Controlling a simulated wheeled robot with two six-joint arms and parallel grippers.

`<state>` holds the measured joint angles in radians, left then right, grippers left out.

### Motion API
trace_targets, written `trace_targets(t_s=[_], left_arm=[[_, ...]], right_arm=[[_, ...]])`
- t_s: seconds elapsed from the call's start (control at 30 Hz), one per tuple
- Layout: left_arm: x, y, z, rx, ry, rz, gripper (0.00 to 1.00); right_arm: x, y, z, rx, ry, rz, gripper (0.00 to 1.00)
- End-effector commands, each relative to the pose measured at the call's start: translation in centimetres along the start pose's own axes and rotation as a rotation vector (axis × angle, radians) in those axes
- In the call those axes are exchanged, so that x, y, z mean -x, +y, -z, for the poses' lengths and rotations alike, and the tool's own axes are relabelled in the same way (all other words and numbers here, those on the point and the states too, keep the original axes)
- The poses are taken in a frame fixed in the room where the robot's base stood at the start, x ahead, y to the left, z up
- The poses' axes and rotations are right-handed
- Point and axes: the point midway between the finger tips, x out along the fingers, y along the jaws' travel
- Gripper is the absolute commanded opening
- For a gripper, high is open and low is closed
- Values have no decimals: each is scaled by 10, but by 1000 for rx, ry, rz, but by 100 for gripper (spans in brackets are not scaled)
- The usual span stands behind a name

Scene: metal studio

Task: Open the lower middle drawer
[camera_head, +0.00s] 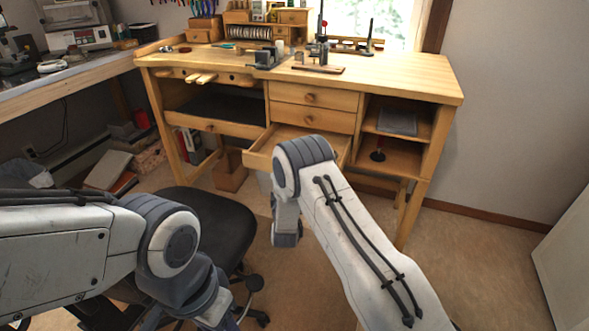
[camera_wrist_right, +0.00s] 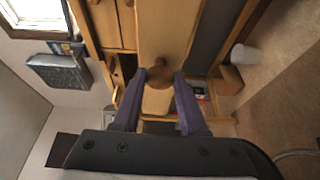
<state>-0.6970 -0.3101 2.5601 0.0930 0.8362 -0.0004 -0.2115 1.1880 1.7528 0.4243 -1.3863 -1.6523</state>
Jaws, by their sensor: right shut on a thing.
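The lower middle drawer (camera_head: 261,157) of the wooden bench stands pulled out partway, below two closed drawers. Its left part shows in the head view; my right arm hides much of its front and its knob. In the right wrist view the drawer's plain wooden front (camera_wrist_right: 165,28) runs up the picture, with a round wooden knob (camera_wrist_right: 158,75). My right gripper (camera_wrist_right: 160,84) is shut on this knob, one finger on each side. My left arm comes in from the left in the head view, but its fingers are not visible.
A black chair (camera_head: 222,225) stands in front of the bench at the left. The right cubby holds a grey box (camera_head: 397,122). A white panel (camera_head: 570,255) stands at the far right. Carpet is free between the bench and that panel.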

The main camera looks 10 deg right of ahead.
Motion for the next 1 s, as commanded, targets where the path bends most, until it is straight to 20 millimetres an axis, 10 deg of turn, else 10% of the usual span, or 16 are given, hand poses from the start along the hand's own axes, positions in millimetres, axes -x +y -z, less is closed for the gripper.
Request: trace_targets(t_s=[0.73,0.77,0.83,1.0], left_arm=[[7,0,0,0,0,0,50],[7,0,0,0,0,0,50],[7,0,0,0,0,0,50],[7,0,0,0,0,0,50]], right_arm=[[29,0,12,1,13,1,0],[29,0,12,1,13,1,46],[29,0,12,1,11,0,71],[28,0,10,1,7,0,71]])
